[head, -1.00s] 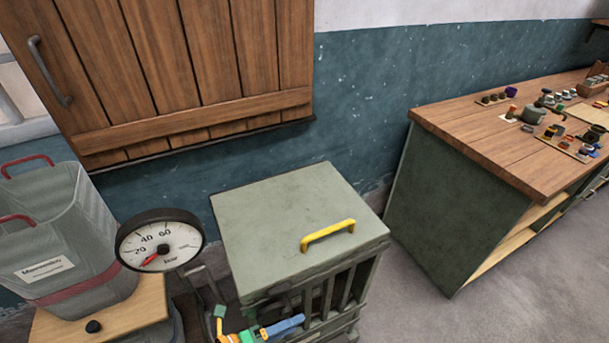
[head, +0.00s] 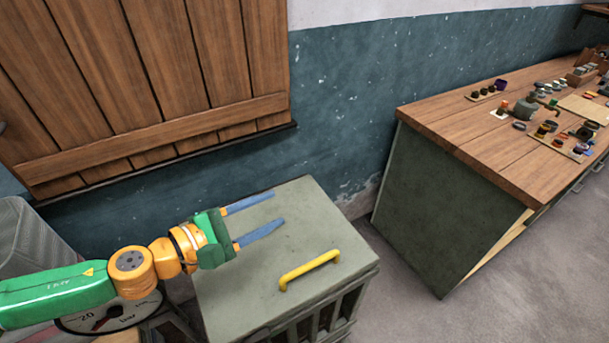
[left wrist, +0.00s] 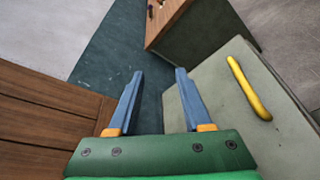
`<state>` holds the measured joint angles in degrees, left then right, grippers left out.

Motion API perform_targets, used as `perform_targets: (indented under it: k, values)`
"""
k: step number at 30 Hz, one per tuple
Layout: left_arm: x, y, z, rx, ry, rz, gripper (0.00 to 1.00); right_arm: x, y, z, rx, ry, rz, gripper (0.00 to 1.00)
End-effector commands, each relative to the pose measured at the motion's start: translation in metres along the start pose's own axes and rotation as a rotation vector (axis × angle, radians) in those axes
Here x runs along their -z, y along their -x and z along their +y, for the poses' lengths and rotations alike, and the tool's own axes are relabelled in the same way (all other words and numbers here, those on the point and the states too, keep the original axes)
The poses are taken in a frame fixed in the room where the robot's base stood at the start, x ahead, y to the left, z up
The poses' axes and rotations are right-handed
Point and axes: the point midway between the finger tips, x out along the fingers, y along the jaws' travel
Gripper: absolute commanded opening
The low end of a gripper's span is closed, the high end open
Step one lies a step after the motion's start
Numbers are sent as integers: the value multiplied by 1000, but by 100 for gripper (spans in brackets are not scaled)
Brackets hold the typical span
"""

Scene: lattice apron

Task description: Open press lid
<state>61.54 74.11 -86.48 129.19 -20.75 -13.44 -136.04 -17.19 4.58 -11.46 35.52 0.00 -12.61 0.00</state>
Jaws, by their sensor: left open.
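The press is a grey-green box with slatted sides and a flat lid (head: 235,290). The lid looks closed. A yellow bar handle (head: 309,270) sits on its top near the right edge. My left gripper (head: 278,209), with two blue fingers, is over the back part of the lid, open and empty. It is behind and to the left of the handle and apart from it. In the left wrist view the fingers (left wrist: 157,75) are spread, and the handle (left wrist: 248,88) lies to their right. My right gripper is not in view.
A wooden shutter (head: 150,90) hangs on the wall behind the press. A round gauge (head: 110,318) is partly hidden behind my left arm. A grey bin (head: 35,245) stands at left. A workbench (head: 500,140) with small items stands at right, with bare floor between.

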Motion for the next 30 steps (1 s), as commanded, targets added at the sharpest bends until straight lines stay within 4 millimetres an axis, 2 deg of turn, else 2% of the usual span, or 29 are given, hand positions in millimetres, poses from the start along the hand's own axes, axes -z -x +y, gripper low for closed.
perform_targets:
  k: [3,5,12,15,24,26,30]
  values:
    - [20,7,7,-27,5,80,50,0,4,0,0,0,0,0]
    - [23,2,7,-30,6,88,50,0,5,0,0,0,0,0]
    - [25,-43,8,-28,8,85,50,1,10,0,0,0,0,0]
    - [27,-56,8,-28,9,86,50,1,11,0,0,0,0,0]
    - [28,-63,8,-28,9,86,50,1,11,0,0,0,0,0]
    - [28,-63,8,-28,9,86,36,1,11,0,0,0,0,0]
    - [28,-63,8,-28,9,86,0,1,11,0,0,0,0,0]
